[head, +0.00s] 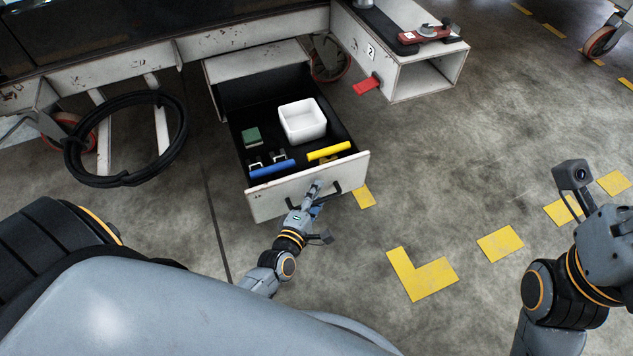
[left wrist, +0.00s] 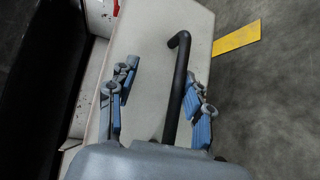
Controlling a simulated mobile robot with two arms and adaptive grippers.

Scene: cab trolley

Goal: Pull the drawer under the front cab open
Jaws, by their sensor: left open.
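The drawer (head: 262,200) under the front cab stands pulled out, with its inside showing in the head view. Its front panel is off-white and carries a black bar handle (head: 334,187). The handle (left wrist: 180,80) also shows in the left wrist view. My left gripper (head: 314,190) is at the drawer front, over the handle.
The drawer holds a white bin (head: 302,121), a green block (head: 252,136), and a blue-handled (head: 272,170) and a yellow-handled item (head: 328,151). A black hose coil (head: 70,160) hangs at left.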

